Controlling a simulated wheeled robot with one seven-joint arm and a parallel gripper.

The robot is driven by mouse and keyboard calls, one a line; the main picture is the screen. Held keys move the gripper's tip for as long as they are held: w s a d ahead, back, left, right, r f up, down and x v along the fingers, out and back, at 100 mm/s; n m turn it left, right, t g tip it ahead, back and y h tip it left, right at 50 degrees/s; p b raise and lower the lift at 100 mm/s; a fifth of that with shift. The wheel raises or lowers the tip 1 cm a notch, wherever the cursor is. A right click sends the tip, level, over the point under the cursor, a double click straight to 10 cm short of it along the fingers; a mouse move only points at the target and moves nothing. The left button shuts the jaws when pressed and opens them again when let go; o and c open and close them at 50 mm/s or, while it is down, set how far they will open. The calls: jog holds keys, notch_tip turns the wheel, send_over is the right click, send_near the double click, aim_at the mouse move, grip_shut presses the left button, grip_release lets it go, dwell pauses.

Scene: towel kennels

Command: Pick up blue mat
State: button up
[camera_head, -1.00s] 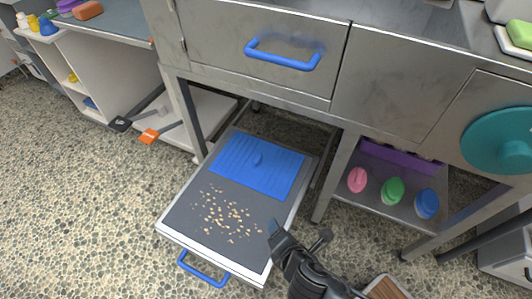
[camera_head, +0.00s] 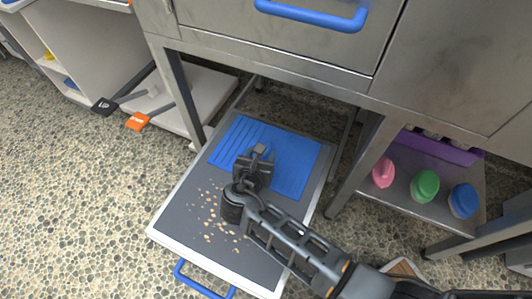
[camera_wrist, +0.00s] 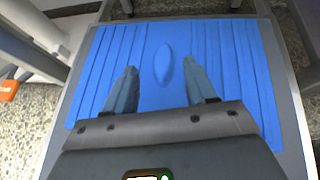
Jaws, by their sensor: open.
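The blue mat (camera_head: 291,165) lies flat on the back part of a grey pull-out tray (camera_head: 192,222) under the steel cabinet. It is ribbed, with a raised oval knob in the middle that shows in the wrist view (camera_wrist: 165,64). My gripper (camera_head: 257,158) is over the mat, and its arm hides part of the mat and tray. I cannot tell whether the fingertips touch the mat.
Tan crumbs (camera_head: 213,212) are scattered on the tray's front part. The tray has a blue handle (camera_head: 200,283). A blue drawer handle (camera_head: 312,14) juts out above. Pink, green and blue-capped bottles (camera_head: 424,185) stand on the right shelf. Open pebbled floor (camera_head: 70,190) lies left.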

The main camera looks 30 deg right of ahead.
jog(key=b+x, duration=0.1)
jog(key=x, duration=0.1)
jog(key=b+x, duration=0.1)
jog(key=x, duration=0.1)
jog(key=shift+s+f, duration=0.1)
jog(key=shift+f, duration=0.25)
jog(key=shift+d+r, duration=0.1)
jog(key=shift+c, duration=0.5)
grip_shut()
